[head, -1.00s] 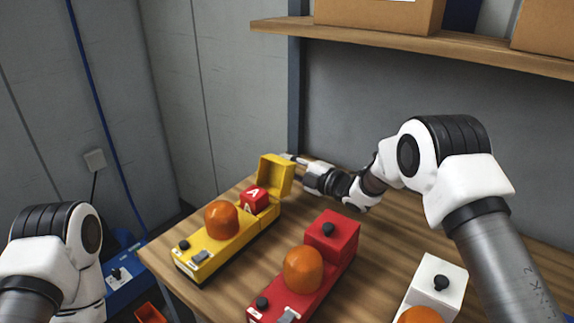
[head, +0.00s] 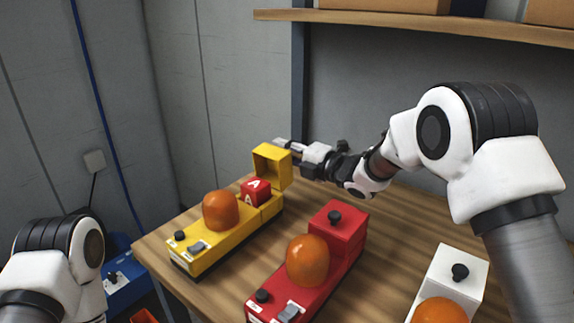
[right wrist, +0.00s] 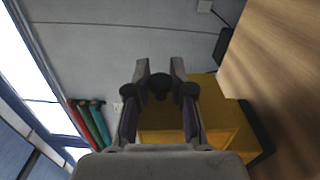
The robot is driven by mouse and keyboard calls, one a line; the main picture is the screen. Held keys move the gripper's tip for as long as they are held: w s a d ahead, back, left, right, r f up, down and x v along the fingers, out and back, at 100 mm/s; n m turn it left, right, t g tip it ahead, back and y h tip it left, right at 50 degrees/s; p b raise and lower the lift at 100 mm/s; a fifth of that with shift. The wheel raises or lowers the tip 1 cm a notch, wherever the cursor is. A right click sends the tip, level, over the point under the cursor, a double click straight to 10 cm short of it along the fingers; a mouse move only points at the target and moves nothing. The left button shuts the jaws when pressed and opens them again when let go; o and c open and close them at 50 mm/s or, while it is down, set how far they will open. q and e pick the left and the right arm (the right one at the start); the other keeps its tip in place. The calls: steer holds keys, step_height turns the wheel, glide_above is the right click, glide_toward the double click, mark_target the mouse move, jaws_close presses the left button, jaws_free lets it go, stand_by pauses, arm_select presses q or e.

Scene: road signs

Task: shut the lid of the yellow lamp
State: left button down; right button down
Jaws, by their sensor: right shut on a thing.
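The yellow lamp (head: 210,246) stands at the left of the wooden table, with an orange dome (head: 220,210) on it. Its lid (head: 287,173) stands open at the far end, hollow side facing the dome. A red cube (head: 256,193) marked A sits in the box below the lid. My right gripper (head: 284,145) is behind the open lid. In the right wrist view, my right gripper (right wrist: 159,74) is shut on the lid's black knob (right wrist: 159,88), between its fingers, with the yellow lid (right wrist: 165,118) beyond. My left gripper is out of view.
A red lamp (head: 338,245) with a shut lid and a white lamp (head: 455,278) stand to the right on the table (head: 400,215). A shelf (head: 420,25) with boxes hangs above. Grey walls (head: 240,80) stand close behind the lamp.

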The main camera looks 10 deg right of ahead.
steer(key=shift+s+a+n+b, duration=0.2)
steer(key=shift+n+b, duration=0.1)
steer(key=shift+s+a+r+b, duration=0.25)
steer(key=shift+a+r+b, duration=0.05)
steer(key=shift+r+b, duration=0.1)
steer(key=shift+r, duration=0.1)
steer(key=c, duration=1)
jaws_free()
steer(key=shift+s, duration=0.1)
steer(key=v, duration=1.2)
steer(key=shift+a, duration=0.1)
